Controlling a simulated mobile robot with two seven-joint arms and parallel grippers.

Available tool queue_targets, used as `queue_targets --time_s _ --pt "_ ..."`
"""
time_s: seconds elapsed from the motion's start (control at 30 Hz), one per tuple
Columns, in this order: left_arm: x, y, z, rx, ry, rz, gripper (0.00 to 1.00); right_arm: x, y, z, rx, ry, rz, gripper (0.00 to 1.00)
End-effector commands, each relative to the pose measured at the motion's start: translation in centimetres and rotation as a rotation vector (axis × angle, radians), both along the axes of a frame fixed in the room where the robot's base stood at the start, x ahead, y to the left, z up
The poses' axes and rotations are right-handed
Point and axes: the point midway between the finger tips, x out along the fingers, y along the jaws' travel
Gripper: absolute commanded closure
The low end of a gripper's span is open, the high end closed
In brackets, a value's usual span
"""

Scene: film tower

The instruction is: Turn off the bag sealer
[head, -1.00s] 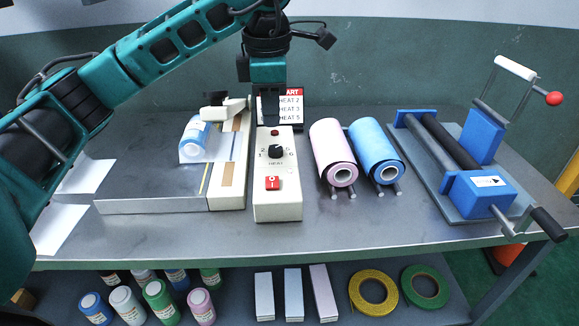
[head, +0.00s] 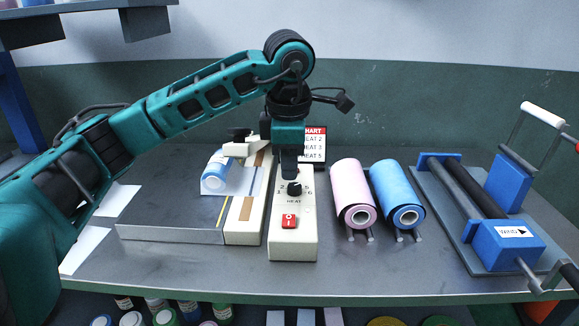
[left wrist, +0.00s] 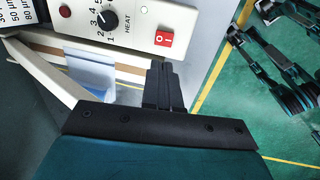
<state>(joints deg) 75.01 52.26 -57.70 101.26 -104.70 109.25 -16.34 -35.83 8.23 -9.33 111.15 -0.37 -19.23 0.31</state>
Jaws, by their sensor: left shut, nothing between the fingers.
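The bag sealer is a low cream machine with a control box (head: 293,245) at its front right. On the box are a black heat dial (head: 294,188) and a red rocker switch (head: 289,221) marked O and I. Which side of the switch is pressed I cannot tell. The left wrist view shows the switch (left wrist: 164,39), the dial (left wrist: 107,20) and a dark red lamp (left wrist: 65,11). My left gripper (head: 289,179) is shut and empty, pointing down over the box by the dial, behind the switch. It hides the lamp in the head view. My right gripper is out of view.
A blue-labelled bag (head: 217,174) lies at the sealer's left. A heat chart (head: 314,146) stands behind the box. Pink (head: 351,186) and blue (head: 395,187) film rolls stand to its right, then a blue winding device (head: 512,245). The bench front (head: 200,278) is clear.

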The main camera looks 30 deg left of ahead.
Motion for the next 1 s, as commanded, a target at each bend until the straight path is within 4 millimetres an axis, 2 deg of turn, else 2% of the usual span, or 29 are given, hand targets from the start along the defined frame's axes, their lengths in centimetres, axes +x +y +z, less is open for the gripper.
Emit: queue_targets --time_s 0.1,0.3,0.5,0.7,1.0 --pt "0.2 0.3 -2.9 0.002 0.007 0.001 1.0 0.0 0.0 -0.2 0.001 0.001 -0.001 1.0" --pt "0.8 0.6 -7.0 0.001 0.004 0.0 1.0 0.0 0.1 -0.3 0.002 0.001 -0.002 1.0" --pt "1.2 0.8 -9.7 0.001 0.003 0.0 1.0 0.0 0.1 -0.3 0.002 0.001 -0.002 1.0" --pt "1.4 0.9 -10.8 -0.001 0.001 0.0 1.0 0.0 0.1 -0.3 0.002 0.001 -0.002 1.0" --pt "1.4 0.9 -10.8 -0.001 0.001 0.0 1.0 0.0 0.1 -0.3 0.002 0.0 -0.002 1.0"
